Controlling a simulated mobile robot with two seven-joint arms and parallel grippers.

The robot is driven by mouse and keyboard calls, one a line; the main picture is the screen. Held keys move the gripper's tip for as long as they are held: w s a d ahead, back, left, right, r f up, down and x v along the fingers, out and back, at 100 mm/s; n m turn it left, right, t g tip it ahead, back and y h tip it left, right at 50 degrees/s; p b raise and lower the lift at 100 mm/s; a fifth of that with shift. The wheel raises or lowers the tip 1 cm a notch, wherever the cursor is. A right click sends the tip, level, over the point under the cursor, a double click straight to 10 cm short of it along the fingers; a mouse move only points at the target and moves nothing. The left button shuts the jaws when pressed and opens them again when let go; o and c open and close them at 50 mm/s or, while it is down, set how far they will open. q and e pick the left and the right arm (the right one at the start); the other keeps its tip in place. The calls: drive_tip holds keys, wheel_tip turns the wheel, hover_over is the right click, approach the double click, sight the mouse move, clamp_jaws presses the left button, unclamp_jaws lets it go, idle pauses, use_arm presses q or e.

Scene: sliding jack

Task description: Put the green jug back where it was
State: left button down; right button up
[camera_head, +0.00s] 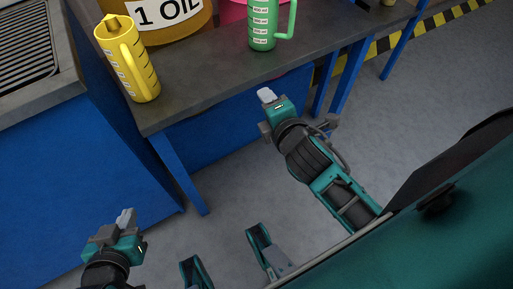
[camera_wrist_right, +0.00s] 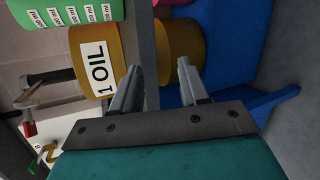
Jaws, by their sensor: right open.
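The green jug (camera_head: 263,26) stands upright on the dark table top (camera_head: 200,70), near its front edge, with its handle to the right. It also shows at the top left of the right wrist view (camera_wrist_right: 70,10), partly cut off. My right gripper (camera_head: 266,97) is in front of and below the table edge, apart from the jug. In the right wrist view its two fingers (camera_wrist_right: 160,82) are spread with nothing held between them. My left gripper (camera_head: 125,219) is low at the bottom left, far from the jug; its finger gap cannot be made out.
A yellow jug (camera_head: 128,62) stands at the table's left front corner. A large yellow container labelled "1 OIL" (camera_head: 190,22) and a pink container (camera_head: 233,14) stand behind. Blue table legs (camera_head: 180,175) and a blue cabinet (camera_head: 70,180) are below and left.

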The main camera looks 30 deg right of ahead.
use_arm(q)
drive_tip(key=shift+d, duration=0.15)
use_arm(e)
drive_tip(key=s+a+f+m+g+y, duration=0.2)
drive_tip(key=s+a+f+m+y, duration=0.3)
drive_tip(key=m, duration=1)
wheel_tip(320, 180, down, 3)
drive_tip(key=shift+s+a+f+m+g, duration=0.2)
drive_tip(key=shift+s+a+m+g, duration=0.15)
drive_tip(key=shift+s+a, duration=0.6)
use_arm(q)
drive_tip(key=s+a+r+y+p, duration=0.1)
drive_tip(key=a+r+p, duration=0.2)
drive_tip(key=r+p, duration=0.6)
drive_tip(key=p, duration=0.4)
drive_tip(key=shift+s+a+r+p, duration=0.15)
drive_tip(key=shift+s+r+p, duration=0.1)
drive_tip(key=shift+p, duration=0.1)
use_arm(e)
drive_tip(key=s+d+r, duration=0.1)
drive_tip(key=d+r, duration=0.2)
drive_tip(key=r, duration=0.6)
drive_tip(key=shift+r+h, duration=0.3)
drive_tip(key=shift+r, duration=0.05)
